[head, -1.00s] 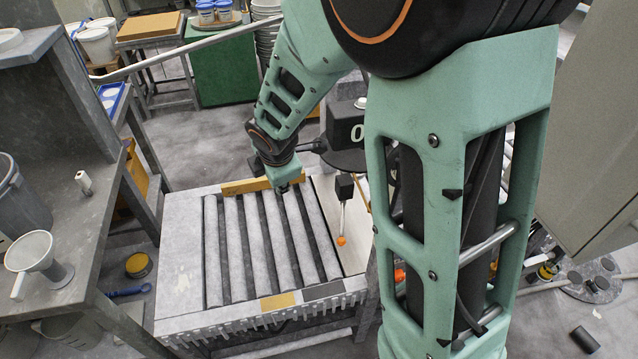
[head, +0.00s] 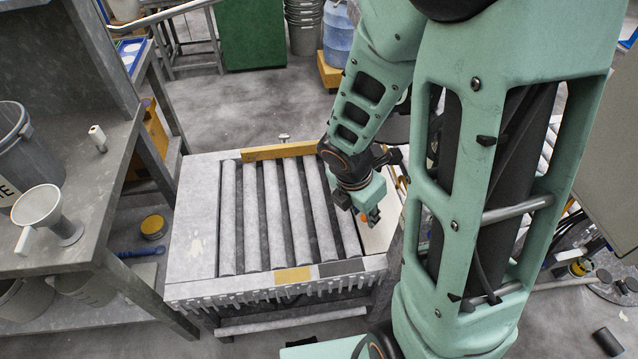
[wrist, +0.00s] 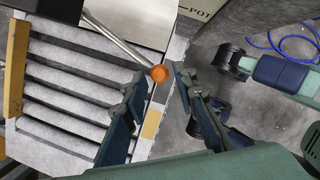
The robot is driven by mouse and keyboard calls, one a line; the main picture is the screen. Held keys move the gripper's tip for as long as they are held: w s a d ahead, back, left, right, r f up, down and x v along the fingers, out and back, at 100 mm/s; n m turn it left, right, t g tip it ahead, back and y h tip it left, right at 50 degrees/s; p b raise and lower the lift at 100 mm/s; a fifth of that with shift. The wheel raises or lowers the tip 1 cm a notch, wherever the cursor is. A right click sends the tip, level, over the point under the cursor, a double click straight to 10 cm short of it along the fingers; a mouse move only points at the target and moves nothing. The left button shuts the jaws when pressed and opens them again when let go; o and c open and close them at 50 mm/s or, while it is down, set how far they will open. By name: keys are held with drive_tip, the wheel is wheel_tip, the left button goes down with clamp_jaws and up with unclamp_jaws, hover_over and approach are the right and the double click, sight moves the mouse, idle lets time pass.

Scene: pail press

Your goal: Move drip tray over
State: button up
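An orange ball knob (wrist: 159,73) sits on the end of a thin metal rod (wrist: 118,40) in the wrist view. My gripper (wrist: 159,72) is open, with one finger on each side of the knob and a small gap visible beside it. In the head view my gripper (head: 371,218) hangs over the right end of the roller table (head: 199,225), and it mostly hides the knob and rod there. I cannot pick out a drip tray for certain in either view.
Grey rollers (head: 275,215) fill the table, with a yellow bar (head: 285,151) along its back. A workbench (head: 95,200) with a white funnel (head: 38,207) stands at left. A blue water bottle (head: 338,40) stands behind.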

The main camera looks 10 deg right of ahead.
drive_tip(key=shift+b+x, duration=0.55)
drive_tip(key=shift+x, duration=0.55)
drive_tip(key=shift+r+p, duration=0.3)
drive_tip(key=shift+p, duration=0.05)
drive_tip(key=shift+c, duration=1)
drive_tip(key=c, duration=0.4)
drive_tip(key=shift+a, duration=0.1)
drive_tip(key=shift+w+a+r, duration=0.1)
drive_tip(key=shift+w+a, duration=0.4)
drive_tip(key=shift+a, duration=0.35)
drive_tip(key=shift+w+a, duration=0.5)
drive_tip(key=shift+a, duration=0.35)
drive_tip(key=shift+c, duration=0.3)
